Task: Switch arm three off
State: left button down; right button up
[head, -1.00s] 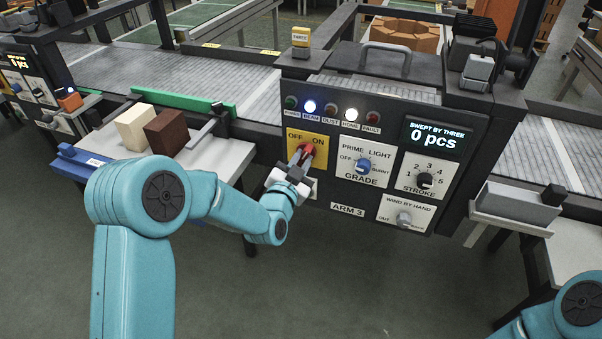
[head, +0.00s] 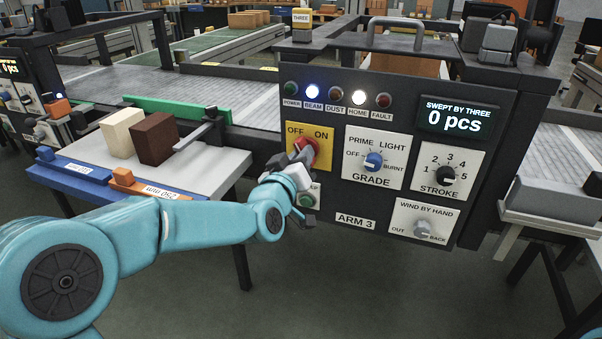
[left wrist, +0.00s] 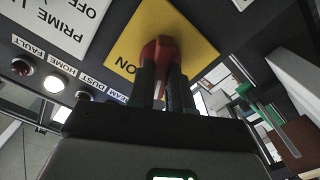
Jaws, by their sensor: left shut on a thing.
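The arm three panel has a yellow plate (head: 296,133) marked OFF at left and ON at right. A red switch handle (head: 307,145) sits on this plate, nearer the ON word. My left gripper (head: 305,159) is shut on the handle, coming from below. In the left wrist view the two dark fingers of the gripper (left wrist: 165,78) stand on either side of the red handle (left wrist: 160,50), with ON beside it. The OFF word is hidden there. The exact angle of the handle is hard to tell. My right gripper is out of view.
The BEAM lamp (head: 312,92) and HOME lamp (head: 361,97) are lit; the others look dark. A green button (head: 305,199) sits under the gripper. A GRADE knob (head: 374,161) is to the right. Cream (head: 121,132) and brown (head: 156,138) blocks lie on the left side table.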

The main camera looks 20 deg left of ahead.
pick_arm(q)
jog(key=shift+n+b, duration=1.7)
jog(key=shift+r, duration=0.1)
jog(key=c, duration=1)
grip_release()
jog(key=shift+c, duration=0.2)
jog(key=shift+s, duration=0.1)
jog(key=s, duration=1.6)
jog(key=shift+a+p, duration=0.3)
